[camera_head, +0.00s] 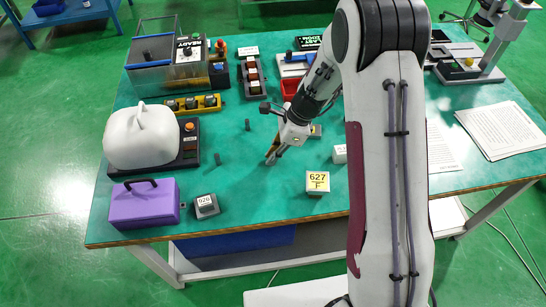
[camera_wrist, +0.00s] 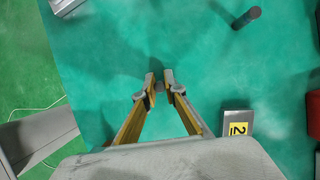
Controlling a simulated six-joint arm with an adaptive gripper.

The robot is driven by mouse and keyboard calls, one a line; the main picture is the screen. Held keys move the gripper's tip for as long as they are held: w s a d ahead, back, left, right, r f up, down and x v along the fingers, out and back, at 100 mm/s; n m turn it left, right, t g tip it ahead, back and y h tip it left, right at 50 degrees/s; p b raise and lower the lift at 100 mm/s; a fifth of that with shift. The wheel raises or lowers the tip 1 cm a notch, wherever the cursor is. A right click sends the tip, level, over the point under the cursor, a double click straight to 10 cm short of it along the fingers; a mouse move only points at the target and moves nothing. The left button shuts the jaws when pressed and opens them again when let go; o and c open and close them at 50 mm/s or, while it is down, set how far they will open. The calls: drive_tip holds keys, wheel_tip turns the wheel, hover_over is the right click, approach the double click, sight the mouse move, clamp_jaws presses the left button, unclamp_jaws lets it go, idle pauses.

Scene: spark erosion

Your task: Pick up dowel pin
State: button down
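My gripper (camera_head: 270,160) reaches down to the table's near middle. In the wrist view its two yellow-sided fingers (camera_wrist: 161,87) stand close together with a small grey-brown piece, seemingly a dowel pin (camera_wrist: 159,86), filling the narrow gap between the tips. Most of that piece is hidden by the fingers, and I cannot tell whether it touches the table. Another dark pin (camera_head: 247,125) stands to the left and farther back; a dark pin also shows at the top of the wrist view (camera_wrist: 246,18). A further dark pin (camera_head: 217,158) lies left of my gripper.
A 620 block (camera_head: 207,206) and a purple box (camera_head: 145,205) are at the near left. A yellow-topped 627 block (camera_head: 318,183) is right of my gripper. A red tray (camera_head: 290,88) lies behind. The green table around my gripper is mostly clear.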

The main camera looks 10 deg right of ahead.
drive_tip(key=shift+r, duration=0.15)
drive_tip(key=shift+r, duration=1.55)
drive_tip(key=shift+s+r, duration=0.1)
drive_tip(key=shift+s, duration=0.15)
drive_tip(key=s, duration=1.7)
drive_tip(key=shift+s, duration=0.25)
